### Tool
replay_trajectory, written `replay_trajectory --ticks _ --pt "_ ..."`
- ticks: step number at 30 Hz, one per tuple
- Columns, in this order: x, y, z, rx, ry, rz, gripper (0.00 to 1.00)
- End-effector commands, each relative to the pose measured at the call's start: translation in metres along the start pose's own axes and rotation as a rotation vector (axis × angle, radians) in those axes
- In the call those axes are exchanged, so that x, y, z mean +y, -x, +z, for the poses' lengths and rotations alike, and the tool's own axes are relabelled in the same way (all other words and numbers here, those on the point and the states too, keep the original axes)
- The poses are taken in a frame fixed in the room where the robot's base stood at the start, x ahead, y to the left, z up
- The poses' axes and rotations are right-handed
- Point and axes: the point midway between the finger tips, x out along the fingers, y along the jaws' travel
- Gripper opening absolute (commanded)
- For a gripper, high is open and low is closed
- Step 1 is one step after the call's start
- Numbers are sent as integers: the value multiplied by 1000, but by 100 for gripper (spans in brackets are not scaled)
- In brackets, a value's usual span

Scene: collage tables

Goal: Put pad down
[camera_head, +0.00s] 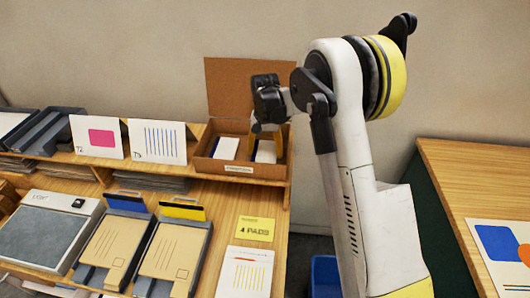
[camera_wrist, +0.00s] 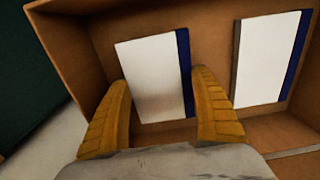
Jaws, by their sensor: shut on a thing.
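My gripper (camera_head: 267,140) reaches down into the open cardboard box (camera_head: 240,172) on the raised shelf. In the wrist view its two yellow fingers (camera_wrist: 164,115) are shut on a white pad with a dark blue edge (camera_wrist: 153,72). This held pad (camera_head: 266,152) is inside the box, in its right part in the head view. Whether its underside touches the box floor is hidden. A second white pad with a blue edge (camera_head: 227,148) lies in the box's left part; it also shows in the wrist view (camera_wrist: 268,58).
The box lid (camera_head: 232,90) stands open behind. Cards with a pink block (camera_head: 98,137) and blue lines (camera_head: 158,141) stand left of the box. Below are a yellow "4 PADS" card (camera_head: 255,229), two clipped envelope boards (camera_head: 178,251) and a grey device (camera_head: 45,235). Another table (camera_head: 480,180) stands right.

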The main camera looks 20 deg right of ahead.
Motion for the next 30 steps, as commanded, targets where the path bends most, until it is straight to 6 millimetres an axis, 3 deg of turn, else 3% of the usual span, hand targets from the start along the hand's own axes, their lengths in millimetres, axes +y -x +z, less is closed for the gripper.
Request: replay_trajectory --ticks 4,5,6,17,20,30 --pt "0 -4 0 0 0 0 39" --pt "0 -3 0 0 0 0 80" --pt "0 -3 0 0 0 0 84" --pt "0 3 0 0 0 0 84" --pt "0 17 0 0 0 0 84" --pt "0 93 0 0 0 0 84"
